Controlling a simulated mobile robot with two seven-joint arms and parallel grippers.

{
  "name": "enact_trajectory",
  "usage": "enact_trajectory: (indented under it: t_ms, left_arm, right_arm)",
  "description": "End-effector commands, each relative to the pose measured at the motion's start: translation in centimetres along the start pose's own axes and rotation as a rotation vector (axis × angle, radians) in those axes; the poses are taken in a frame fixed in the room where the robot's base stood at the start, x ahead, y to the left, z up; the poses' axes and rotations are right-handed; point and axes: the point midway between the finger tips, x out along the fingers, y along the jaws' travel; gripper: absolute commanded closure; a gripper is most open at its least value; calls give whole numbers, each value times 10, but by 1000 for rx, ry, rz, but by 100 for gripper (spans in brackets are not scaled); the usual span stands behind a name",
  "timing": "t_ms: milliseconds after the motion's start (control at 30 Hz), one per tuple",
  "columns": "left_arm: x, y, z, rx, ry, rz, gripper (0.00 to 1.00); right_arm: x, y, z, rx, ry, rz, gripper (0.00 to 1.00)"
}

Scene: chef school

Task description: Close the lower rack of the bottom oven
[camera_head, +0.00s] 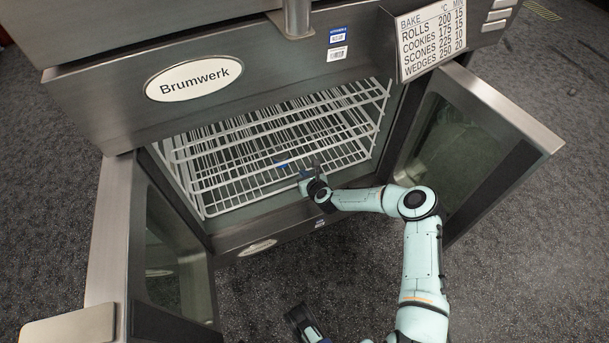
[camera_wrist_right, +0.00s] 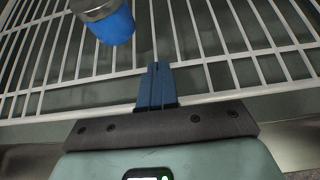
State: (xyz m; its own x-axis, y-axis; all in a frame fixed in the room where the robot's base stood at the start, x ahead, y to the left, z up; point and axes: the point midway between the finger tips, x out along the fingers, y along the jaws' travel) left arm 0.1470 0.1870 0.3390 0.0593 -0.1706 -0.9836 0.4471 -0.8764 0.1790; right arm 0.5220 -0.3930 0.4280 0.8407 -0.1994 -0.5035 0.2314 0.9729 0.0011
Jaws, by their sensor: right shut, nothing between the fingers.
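The bottom oven (camera_head: 250,228) stands open. White wire racks show inside it, overlapping in the head view. The lower rack (camera_head: 235,190) lies near the oven's front opening; how far it sticks out is hard to tell. My right gripper (camera_head: 310,172) is at the rack's front edge, right of its middle. In the right wrist view, its blue fingers (camera_wrist_right: 156,82) are together and empty, overlapping the rack's front bar (camera_wrist_right: 215,97); contact is unclear. My left gripper (camera_head: 301,320) seems to be the dark part at the bottom edge, mostly cut off.
The oven doors stand open at left (camera_head: 175,260) and right (camera_head: 465,140). A blue cylinder with a grey metal end (camera_wrist_right: 112,24) shows above the rack wires in the wrist view; I cannot tell what it is. The speckled floor (camera_head: 370,270) before the oven is clear.

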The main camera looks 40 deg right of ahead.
Motion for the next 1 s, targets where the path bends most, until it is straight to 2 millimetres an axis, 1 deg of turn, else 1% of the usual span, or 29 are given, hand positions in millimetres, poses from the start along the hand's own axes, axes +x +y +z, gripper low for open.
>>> enact_trajectory:
  t_ms: [33,367,500,667,1000]
  left_arm:
    - [0,0,0,0,0,0,57]
    - [-1,1,0,2,4,1,57]
    - [-4,1,-1,5,15,6,57]
    - [-12,-2,3,17,40,17,57]
    - [-36,-10,15,50,113,52,57]
  right_arm:
    - [1,-1,6,0,-12,-4,100]
    - [1,0,9,-1,-16,-4,100]
    - [-3,1,9,-2,-12,-2,100]
    - [-20,1,8,-1,-8,-2,100]
    - [-68,1,5,0,-4,0,100]
